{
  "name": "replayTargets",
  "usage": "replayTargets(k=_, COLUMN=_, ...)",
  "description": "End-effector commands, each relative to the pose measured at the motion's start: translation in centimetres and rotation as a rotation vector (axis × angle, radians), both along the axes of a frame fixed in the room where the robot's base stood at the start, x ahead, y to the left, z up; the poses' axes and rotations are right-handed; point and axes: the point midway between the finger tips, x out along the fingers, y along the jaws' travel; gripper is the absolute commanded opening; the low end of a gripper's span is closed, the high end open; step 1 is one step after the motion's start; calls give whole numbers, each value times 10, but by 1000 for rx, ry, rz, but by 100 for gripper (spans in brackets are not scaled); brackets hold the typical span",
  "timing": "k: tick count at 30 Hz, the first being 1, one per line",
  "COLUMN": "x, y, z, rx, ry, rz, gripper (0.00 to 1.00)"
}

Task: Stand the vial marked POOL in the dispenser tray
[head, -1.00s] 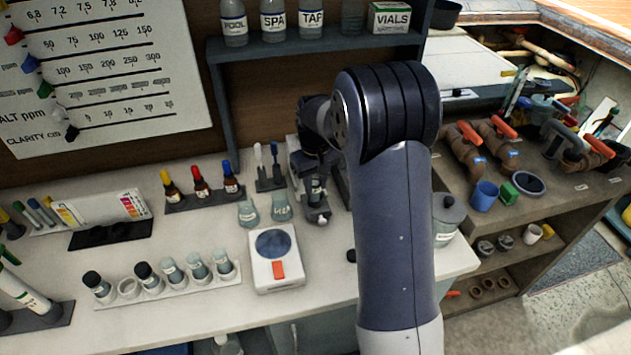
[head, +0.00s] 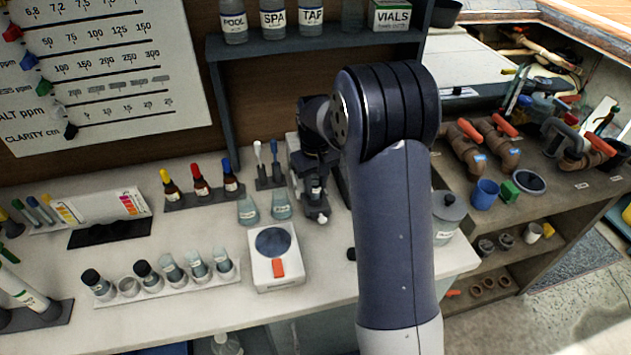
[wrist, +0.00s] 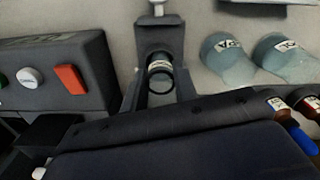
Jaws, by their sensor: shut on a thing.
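My gripper (head: 316,192) is beyond my arm at the back of the bench in the head view, shut on a small clear vial (head: 316,186). In the wrist view the vial (wrist: 160,72) shows between the fingers, with a dark round rim and a pale label band. Its marking cannot be read. A dark grey box with green, white and red buttons (wrist: 60,75), which looks like the dispenser, stands left of it in the wrist view. A dark plate (wrist: 160,35) lies right by the vial, perhaps the tray. I cannot tell whether the vial touches it.
Two labelled flasks (head: 281,206) stand close to the gripper. A white scale (head: 275,255) is in front. A rack of vials (head: 165,288) with an open place is at front left. Dropper bottles (head: 201,188) stand behind. A bottle labelled POOL (head: 234,22) is on the shelf.

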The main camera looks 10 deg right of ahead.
Motion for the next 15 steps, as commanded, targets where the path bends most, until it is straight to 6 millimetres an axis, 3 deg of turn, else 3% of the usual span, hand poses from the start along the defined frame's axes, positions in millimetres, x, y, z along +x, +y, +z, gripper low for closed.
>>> replayTargets(k=2, x=0, y=0, z=-1, rx=0, ry=0, rz=0, gripper=6)
replayTargets(k=3, x=0, y=0, z=-1, rx=0, ry=0, rz=0, gripper=30)
replayTargets(k=11, x=0, y=0, z=-1, rx=0, ry=0, rz=0, gripper=51)
replayTargets(k=15, x=0, y=0, z=-1, rx=0, ry=0, rz=0, gripper=53)
